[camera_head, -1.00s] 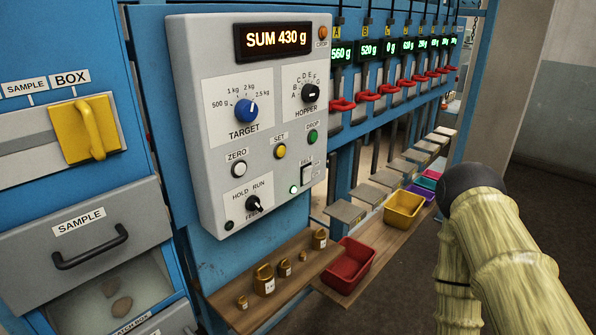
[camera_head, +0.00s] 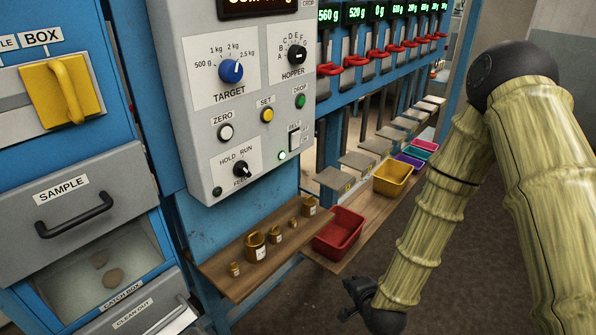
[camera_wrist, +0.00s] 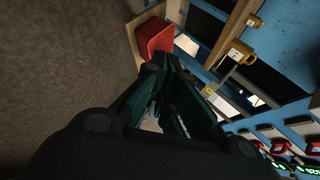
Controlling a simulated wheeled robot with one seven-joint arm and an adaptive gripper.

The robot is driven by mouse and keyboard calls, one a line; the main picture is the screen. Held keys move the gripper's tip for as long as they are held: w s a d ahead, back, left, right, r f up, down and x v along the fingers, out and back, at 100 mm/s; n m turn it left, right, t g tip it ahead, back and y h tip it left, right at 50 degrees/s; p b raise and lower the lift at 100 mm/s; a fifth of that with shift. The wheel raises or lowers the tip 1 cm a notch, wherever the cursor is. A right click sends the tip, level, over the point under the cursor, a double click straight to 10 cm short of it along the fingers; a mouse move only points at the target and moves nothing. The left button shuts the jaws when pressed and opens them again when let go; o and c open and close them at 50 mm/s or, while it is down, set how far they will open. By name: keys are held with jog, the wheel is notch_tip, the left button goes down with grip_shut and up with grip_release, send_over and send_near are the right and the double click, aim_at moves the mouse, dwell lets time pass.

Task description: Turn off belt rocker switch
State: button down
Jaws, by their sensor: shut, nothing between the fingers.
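The belt rocker switch (camera_head: 294,140) is a small pale rocker at the lower right edge of the grey control panel (camera_head: 205,120). Its label is too small to read clearly, and I cannot tell which side is pressed. A lit lamp (camera_head: 282,155) glows just below left of it. My gripper (camera_head: 350,298) hangs low at the lower middle of the head view, below and to the right of the panel and well apart from the switch. In the wrist view my gripper (camera_wrist: 162,70) is shut and empty. The switch is not recognisable in the wrist view.
A wooden shelf (camera_head: 222,284) with several brass weights juts out below the panel. A red bin (camera_head: 338,232) and a yellow bin (camera_head: 393,178) stand on a lower board. The red bin (camera_wrist: 155,38) is ahead of my fingers. Open floor lies right.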

aim_at(296, 141)
jog(key=w+a+r+m+t, duration=0.2)
jog(key=w+r+m+t, duration=0.1)
jog(key=r, duration=0.7)
jog(key=w+a+r+m+t+b, duration=0.1)
jog(key=w+r+m, duration=0.4)
jog(key=r, duration=0.5)
jog(key=w+a+r+m+t, duration=0.3)
jog(key=w+r+m+t, duration=0.1)
jog(key=r, duration=0.6)
jog(key=shift+w+a+r+t+y, duration=0.35)
jog(key=shift+w+t, duration=0.25)
jog(key=shift+w, duration=0.65)
jog(key=shift+d, duration=0.1)
jog(key=w+a+r, duration=0.1)
jog(key=w+a, duration=0.4)
jog(key=a, duration=0.2)
jog(key=shift+p, duration=0.4)
jog(key=shift+w+a+m, duration=0.2)
jog(key=shift+m, duration=0.1)
jog(key=shift+w+a+r+b, duration=0.1)
jog(key=shift+w+a+b, duration=0.1)
jog(key=shift+b, duration=0.2)
